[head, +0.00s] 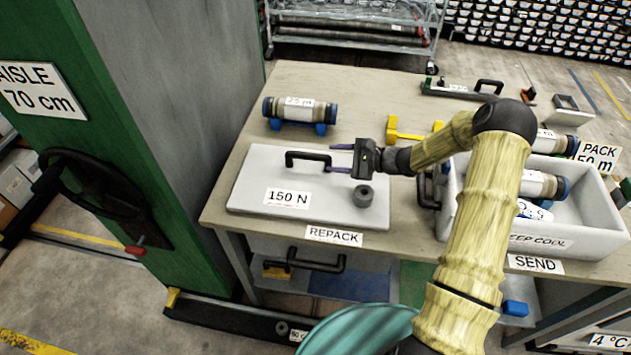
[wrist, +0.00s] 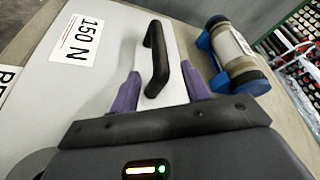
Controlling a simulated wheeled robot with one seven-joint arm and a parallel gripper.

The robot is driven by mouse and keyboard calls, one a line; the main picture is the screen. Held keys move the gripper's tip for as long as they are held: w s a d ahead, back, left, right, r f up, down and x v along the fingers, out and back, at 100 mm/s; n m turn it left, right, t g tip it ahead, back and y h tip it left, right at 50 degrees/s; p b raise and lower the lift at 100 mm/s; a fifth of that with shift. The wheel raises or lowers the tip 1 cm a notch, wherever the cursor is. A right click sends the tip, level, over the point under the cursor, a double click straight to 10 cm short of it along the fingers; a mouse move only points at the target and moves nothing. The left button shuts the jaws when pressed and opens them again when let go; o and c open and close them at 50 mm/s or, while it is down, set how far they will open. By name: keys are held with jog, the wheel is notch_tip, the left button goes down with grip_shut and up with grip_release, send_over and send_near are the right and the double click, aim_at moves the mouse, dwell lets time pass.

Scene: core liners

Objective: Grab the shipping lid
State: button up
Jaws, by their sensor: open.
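The shipping lid (head: 240,190) is a flat white panel lying on the table, with a "150 N" label and a black handle (head: 308,158) near its far edge. In the wrist view the lid (wrist: 95,75) fills the left and middle, and its black handle (wrist: 158,60) stands up between the purple fingers. My gripper (head: 341,158) is open at the right end of the handle. In the wrist view my gripper (wrist: 160,95) has one finger on each side of the handle's near end. I cannot tell whether the fingers touch it.
A core tube (head: 300,110) in blue cradles stands behind the lid. A grey cylinder (head: 364,196) sits at the lid's right side. A white bin (head: 585,215) with core tubes stands at right. A yellow bracket (head: 412,131) lies behind my wrist. A green cabinet (head: 130,200) stands left.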

aim_at(324, 157)
jog(key=shift+w+a, duration=0.1)
jog(key=shift+a, duration=0.55)
jog(key=p+x, duration=0.2)
jog(key=x, duration=0.2)
jog(key=shift+w+a, duration=0.1)
jog(key=shift+a, duration=0.1)
jog(key=shift+c, duration=0.5)
grip_shut()
